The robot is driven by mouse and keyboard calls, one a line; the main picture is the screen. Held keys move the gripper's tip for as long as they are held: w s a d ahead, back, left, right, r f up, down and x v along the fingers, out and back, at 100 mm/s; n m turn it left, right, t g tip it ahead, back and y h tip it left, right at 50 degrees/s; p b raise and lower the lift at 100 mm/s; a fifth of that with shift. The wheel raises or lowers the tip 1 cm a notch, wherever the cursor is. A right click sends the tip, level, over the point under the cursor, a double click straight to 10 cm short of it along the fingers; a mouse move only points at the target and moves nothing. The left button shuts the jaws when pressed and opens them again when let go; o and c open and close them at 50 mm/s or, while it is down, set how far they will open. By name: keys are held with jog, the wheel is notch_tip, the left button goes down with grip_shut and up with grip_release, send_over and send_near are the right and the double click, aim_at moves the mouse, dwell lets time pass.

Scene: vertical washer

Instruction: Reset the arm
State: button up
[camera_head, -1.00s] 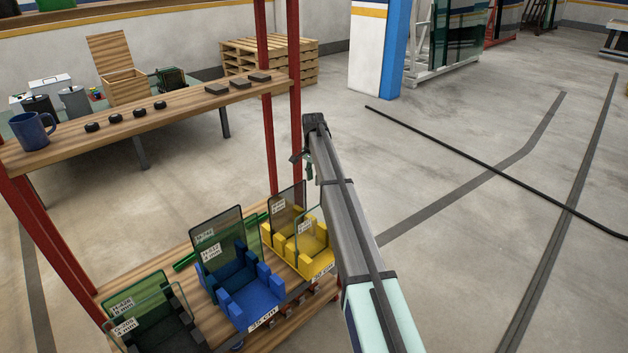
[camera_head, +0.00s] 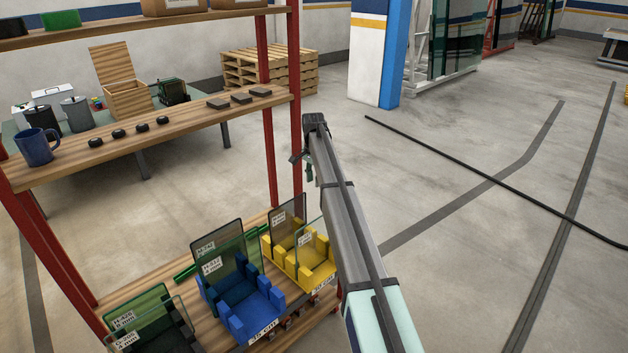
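My arm reaches up from the bottom middle of the head view, in front of the right end of a red-framed wooden rack. My gripper (camera_head: 308,160) shows only in small part near the arm's far end, beside the rack's right post. Its fingers are too small and too much covered by the arm to tell whether they are open or shut. I see nothing clearly held in it.
The lower shelf (camera_head: 165,268) bears a yellow holder (camera_head: 318,270), a blue holder (camera_head: 255,302) and a dark holder, each with glass plates. The middle shelf (camera_head: 75,165) bears a blue mug (camera_head: 37,147) and small dark pieces. The floor to the right is open, with a black cable (camera_head: 470,165).

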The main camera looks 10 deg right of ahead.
jog(key=s+a+f+n+g, duration=0.1)
jog(key=s+f+n, duration=0.8)
jog(key=s+f, duration=2.55)
jog(key=s+f+g, duration=0.2)
jog(key=s+f, duration=0.1)
jog(key=s, duration=1.1)
jog(key=s+f+n+g+b, duration=0.1)
jog(key=s+f, duration=0.3)
jog(key=s, duration=1)
jog(key=s+a+f+n+g, duration=0.1)
jog(key=s+f+g, duration=0.1)
jog(key=s, duration=1.2)
jog(key=shift+s+f+g, duration=0.25)
jog(key=shift+f+g, duration=0.05)
jog(key=shift+f, duration=0.5)
jog(key=shift+a, duration=0.1)
